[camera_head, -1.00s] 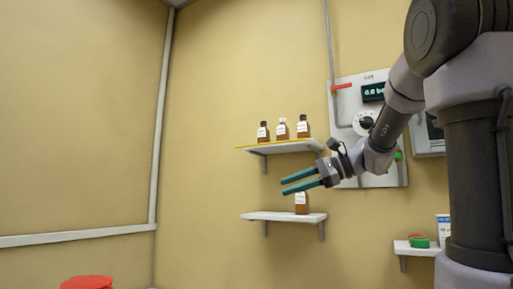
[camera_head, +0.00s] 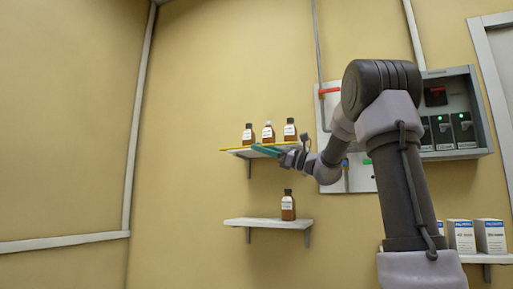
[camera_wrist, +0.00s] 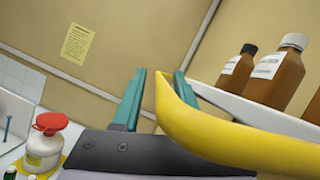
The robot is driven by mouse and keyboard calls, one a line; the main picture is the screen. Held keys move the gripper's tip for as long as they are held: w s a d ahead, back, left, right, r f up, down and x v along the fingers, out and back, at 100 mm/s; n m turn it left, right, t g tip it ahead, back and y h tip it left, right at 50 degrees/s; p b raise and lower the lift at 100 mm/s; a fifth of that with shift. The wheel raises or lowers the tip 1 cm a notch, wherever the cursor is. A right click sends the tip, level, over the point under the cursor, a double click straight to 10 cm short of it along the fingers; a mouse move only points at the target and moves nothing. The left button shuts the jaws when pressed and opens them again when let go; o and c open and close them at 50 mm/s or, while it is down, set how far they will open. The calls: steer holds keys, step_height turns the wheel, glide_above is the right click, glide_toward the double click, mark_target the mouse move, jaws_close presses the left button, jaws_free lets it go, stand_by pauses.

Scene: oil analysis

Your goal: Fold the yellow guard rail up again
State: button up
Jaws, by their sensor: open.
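The yellow guard rail (camera_head: 234,149) runs along the front edge of the upper shelf (camera_head: 246,154), low, not standing up in front of the bottles. In the wrist view the rail (camera_wrist: 225,143) is large and close, its rounded end showing between my two teal fingers and its body covering part of the right finger. My gripper (camera_wrist: 160,76) is open at the rail; the head view shows it (camera_head: 262,149) at the shelf's front edge. I cannot tell whether a finger touches the rail. Three brown bottles (camera_head: 268,132) stand upright on the shelf behind the rail.
A lower shelf (camera_head: 260,223) holds one brown bottle (camera_head: 288,206). A wall panel with a red handle (camera_head: 329,91) and an open switch box (camera_head: 462,112) are to the right. The wrist view shows a red-capped white container (camera_wrist: 45,145) at lower left.

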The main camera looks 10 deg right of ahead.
steer(key=shift+x, duration=0.9)
jaws_close()
